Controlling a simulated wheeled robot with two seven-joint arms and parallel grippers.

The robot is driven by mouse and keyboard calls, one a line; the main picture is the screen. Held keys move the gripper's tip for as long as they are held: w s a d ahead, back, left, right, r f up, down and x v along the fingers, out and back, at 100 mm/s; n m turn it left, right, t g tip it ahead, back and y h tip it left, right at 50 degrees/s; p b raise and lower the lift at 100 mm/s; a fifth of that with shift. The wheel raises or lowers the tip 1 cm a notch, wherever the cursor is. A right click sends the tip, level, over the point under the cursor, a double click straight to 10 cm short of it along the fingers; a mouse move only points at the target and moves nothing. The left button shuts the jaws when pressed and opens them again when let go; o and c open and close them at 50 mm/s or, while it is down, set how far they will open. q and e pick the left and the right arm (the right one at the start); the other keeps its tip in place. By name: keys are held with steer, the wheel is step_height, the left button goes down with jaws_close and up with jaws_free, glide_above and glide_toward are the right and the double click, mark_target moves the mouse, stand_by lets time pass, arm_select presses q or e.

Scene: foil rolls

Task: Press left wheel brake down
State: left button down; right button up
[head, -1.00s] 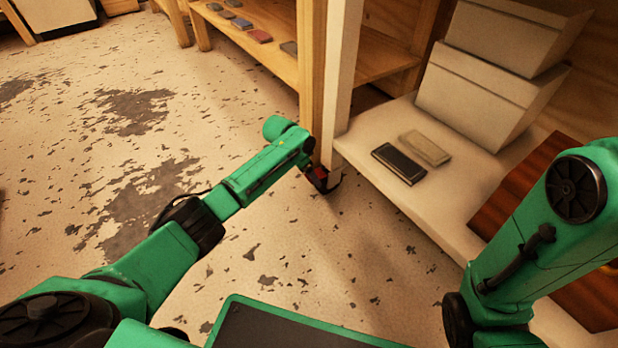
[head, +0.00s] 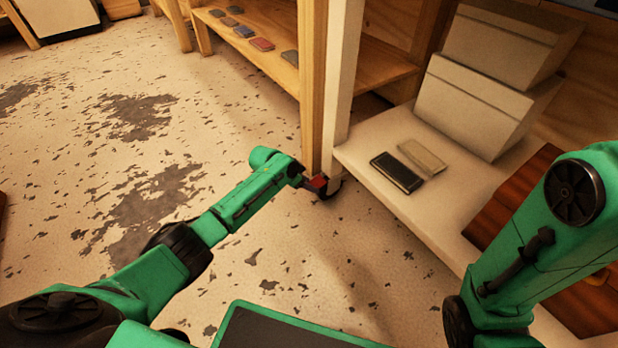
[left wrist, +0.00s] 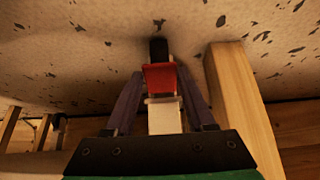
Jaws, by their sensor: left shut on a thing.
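The left wheel brake (left wrist: 160,77) is a red lever above a black caster wheel (left wrist: 158,48), at the foot of a white post (left wrist: 164,117). In the head view the red brake (head: 319,182) and dark wheel (head: 334,190) show small at the base of the white shelf's post. My left gripper (left wrist: 160,72) is shut on the red brake, with one dark finger on each side of it. In the head view my left gripper (head: 312,184) is partly hidden by its own wrist. The brake's exact tilt is hard to tell. My right gripper is out of view.
The white shelf (head: 378,135) holds a dark flat box (head: 396,172), a pale flat box (head: 422,157) and stacked white boxes (head: 480,105). A wooden post (left wrist: 242,105) stands close beside my left gripper. The speckled floor to the left is open.

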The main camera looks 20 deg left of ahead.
arm_select(q)
steer(key=shift+f+t+h+b, duration=0.8)
steer(key=shift+t+h+b, duration=0.2)
steer(key=shift+t+b, duration=0.1)
steer(key=shift+c, duration=1.2)
jaws_free()
